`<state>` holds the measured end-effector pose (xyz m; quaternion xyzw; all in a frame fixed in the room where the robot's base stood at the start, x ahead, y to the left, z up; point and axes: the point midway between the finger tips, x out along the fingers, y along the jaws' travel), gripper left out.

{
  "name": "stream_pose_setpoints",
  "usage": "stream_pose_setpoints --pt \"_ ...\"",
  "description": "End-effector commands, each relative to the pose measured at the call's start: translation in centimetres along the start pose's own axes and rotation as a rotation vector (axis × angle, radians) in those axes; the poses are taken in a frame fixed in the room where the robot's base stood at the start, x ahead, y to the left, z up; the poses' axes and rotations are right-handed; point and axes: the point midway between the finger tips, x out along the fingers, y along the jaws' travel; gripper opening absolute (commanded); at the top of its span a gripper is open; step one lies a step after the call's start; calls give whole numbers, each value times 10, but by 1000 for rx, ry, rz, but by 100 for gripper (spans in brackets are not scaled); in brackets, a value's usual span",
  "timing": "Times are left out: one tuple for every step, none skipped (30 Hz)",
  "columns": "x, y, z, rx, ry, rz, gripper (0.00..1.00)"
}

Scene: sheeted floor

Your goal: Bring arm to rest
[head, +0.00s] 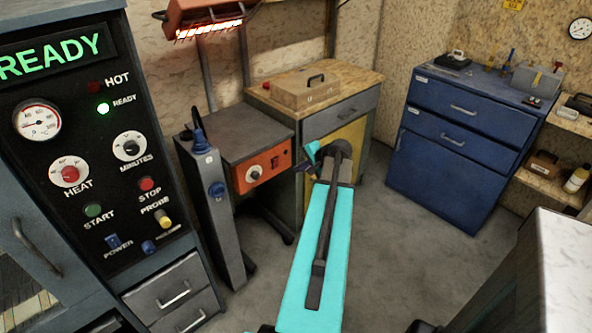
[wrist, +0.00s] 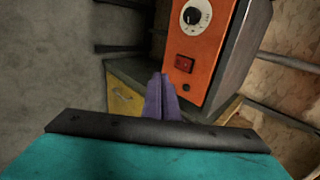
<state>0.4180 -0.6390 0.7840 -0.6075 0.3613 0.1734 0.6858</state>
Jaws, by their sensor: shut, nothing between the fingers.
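My arm reaches forward from the bottom middle of the head view, its long cyan link pointing at the grey and orange bench unit. My gripper (wrist: 160,78) shows in the wrist view as two purple fingers pressed together, with nothing between them. The fingers point toward the orange control panel (wrist: 200,45), which has a knob and a red switch. They overlap its lower left edge in the picture; I cannot tell how far apart they are. In the head view the arm's end is small and dark, and the fingers are hard to make out.
A black control cabinet (head: 70,130) reading READY stands close on the left, beside a grey post (head: 215,220). A wooden cabinet (head: 350,95) stands behind the arm. Blue drawers (head: 455,150) stand back right, a pale-topped block (head: 570,250) front right. Grey floor (head: 400,260) is clear between.

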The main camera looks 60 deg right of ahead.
Motion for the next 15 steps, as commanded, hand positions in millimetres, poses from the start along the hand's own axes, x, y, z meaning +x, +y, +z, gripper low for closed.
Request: stream_pose_setpoints --pt "-4 1 1 -1 1 0 0" --pt "-6 1 0 -1 1 0 0" --pt "-8 2 0 -1 1 0 0" --pt "-8 2 0 -1 1 0 0" --pt "-9 2 0 -1 1 0 0" --pt "-10 2 0 -1 1 0 0" --pt "-10 2 0 -1 1 0 0" --pt "-10 2 0 0 0 0 0" --pt "-10 2 0 -1 0 0 0" --pt "-10 2 0 0 0 0 0" --pt "-10 2 0 0 0 0 0" --pt "-10 2 0 0 0 0 0" --pt "-10 2 0 0 0 0 0" --pt "-10 2 0 0 0 0 0" --pt "-10 2 0 0 0 0 0"
